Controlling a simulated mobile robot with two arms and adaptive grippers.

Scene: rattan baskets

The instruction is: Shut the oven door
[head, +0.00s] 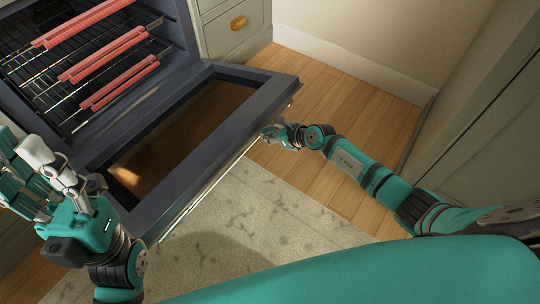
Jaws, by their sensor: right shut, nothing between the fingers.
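The oven door (250,108) is open, folded down and outward from the oven, with its dark frame around a brownish glass pane. A thin metal handle (212,180) runs along its outer edge. My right gripper (268,131) is shut and empty, close to the door's outer edge near the right end of the handle; I cannot tell whether it touches. My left gripper (38,165) is at the near left corner of the door and covers part of it. Its fingers point up and overlap, so its opening is unclear.
The oven cavity holds wire racks (60,83) with several red-edged bars. A drawer with a brass pull (239,22) stands right of the oven. A pale rug (245,225) lies on the wooden floor (340,115). Grey cabinet panels (480,130) stand at the right.

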